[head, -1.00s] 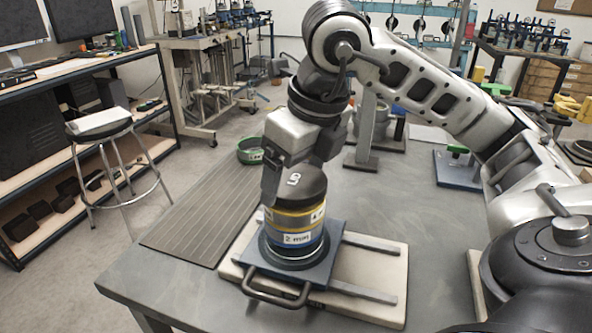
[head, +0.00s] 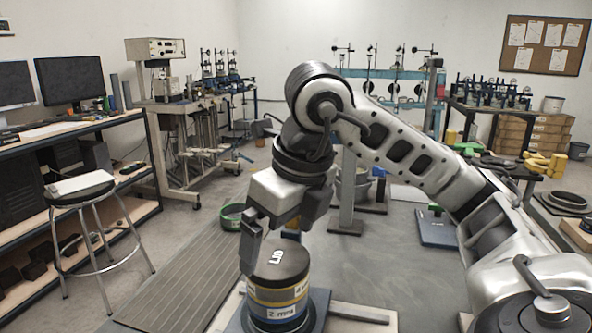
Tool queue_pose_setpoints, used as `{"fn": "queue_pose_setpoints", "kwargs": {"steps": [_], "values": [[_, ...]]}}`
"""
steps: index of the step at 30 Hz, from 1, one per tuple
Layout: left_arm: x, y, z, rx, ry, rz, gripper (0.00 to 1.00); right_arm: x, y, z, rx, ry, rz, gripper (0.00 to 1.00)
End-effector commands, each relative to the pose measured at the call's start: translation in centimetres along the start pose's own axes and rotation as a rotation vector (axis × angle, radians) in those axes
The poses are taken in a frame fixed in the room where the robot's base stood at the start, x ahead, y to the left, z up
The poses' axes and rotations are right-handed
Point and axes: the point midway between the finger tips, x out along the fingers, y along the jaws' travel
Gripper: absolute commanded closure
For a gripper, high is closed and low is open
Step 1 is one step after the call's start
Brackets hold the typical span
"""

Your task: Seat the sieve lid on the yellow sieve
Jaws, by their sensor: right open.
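The dark round sieve lid (head: 286,264), with a white "LID" mark, sits on top of the yellow sieve (head: 291,293) and looks about level. The yellow sieve is in a stack above a blue-banded sieve (head: 284,312) labelled "2 mm". My right gripper (head: 268,240) is open, pointing down at the lid. One finger is beside the lid's left side; the other is partly hidden behind it. I cannot tell whether the fingers touch it. The seam between lid and sieve is not clear enough to judge a gap. My left gripper is not in view.
The stack stands on a dark blue plate (head: 318,318), cut off by the bottom edge. A green-rimmed bowl (head: 232,217) is behind it to the left, and a grey post (head: 346,195) stands behind.

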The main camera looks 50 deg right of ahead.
Motion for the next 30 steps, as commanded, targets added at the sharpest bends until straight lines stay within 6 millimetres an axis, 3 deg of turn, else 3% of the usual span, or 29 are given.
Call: {"fn": "queue_pose_setpoints", "kwargs": {"steps": [1, 9, 15, 21, 30], "values": [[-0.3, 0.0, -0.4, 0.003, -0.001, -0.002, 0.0, -1.6, 0.1, 0.2, 0.0, -0.007, 0.003, 0.0], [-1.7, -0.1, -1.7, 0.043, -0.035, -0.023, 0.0, -8.8, 0.0, 0.3, 0.0, -0.003, 0.001, 0.0], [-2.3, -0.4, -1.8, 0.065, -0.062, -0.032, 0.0, -12.1, 0.1, 0.2, -0.002, -0.001, 0.002, 0.0], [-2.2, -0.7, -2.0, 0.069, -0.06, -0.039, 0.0, -13.3, 0.1, 0.0, -0.002, 0.002, 0.004, 0.0], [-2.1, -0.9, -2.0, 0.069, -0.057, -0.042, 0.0, -13.2, 0.1, 0.0, -0.002, 0.003, 0.004, 0.0]]}}
